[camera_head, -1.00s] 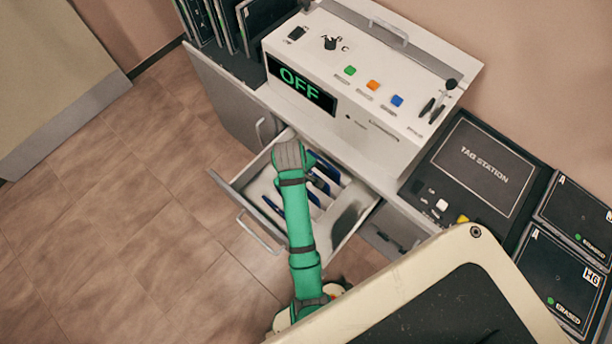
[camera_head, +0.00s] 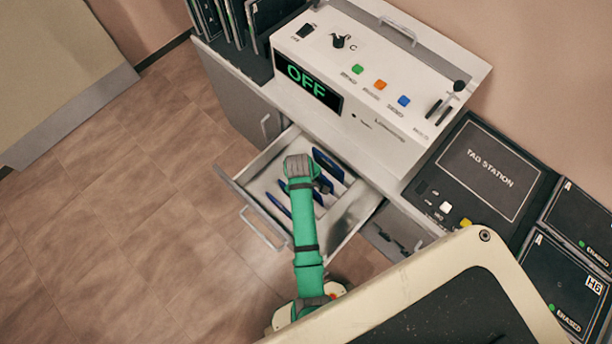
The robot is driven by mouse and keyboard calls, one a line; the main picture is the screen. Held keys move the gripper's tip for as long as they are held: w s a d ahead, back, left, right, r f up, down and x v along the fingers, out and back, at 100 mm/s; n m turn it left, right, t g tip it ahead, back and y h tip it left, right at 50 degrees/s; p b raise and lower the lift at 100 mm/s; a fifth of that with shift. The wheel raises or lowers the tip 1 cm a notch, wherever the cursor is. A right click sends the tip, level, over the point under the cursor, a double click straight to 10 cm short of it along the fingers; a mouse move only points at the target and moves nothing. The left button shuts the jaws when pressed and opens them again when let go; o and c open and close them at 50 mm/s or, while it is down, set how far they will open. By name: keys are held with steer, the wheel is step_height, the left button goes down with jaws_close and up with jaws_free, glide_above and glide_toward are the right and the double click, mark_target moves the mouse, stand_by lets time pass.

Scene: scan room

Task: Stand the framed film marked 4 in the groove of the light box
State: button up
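Several thin blue-edged pieces (camera_head: 328,164) stand in an open drawer (camera_head: 352,214) under the counter. They may be framed films, but no number can be read on them. My green arm reaches over the drawer, and its grey end (camera_head: 299,167) is above the blue-edged pieces. The fingers are hidden beneath it, so I cannot see whether they hold anything. I cannot make out a light box with a groove for certain. A white console (camera_head: 370,75) with a green OFF display (camera_head: 306,85) stands on the counter behind the drawer.
A black tag station (camera_head: 490,170) lies right of the console, with dark panels marked ERASED (camera_head: 565,290) beside it. Dark upright plates (camera_head: 235,22) stand at the left. A large cream-framed panel covers the lower right. The floor (camera_head: 130,230) at left is clear.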

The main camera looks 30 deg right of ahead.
steer(key=shift+f, duration=0.15)
steer(key=shift+c, duration=0.3)
jaws_close()
steer(key=shift+r, duration=3.5)
steer(key=shift+w, duration=0.1)
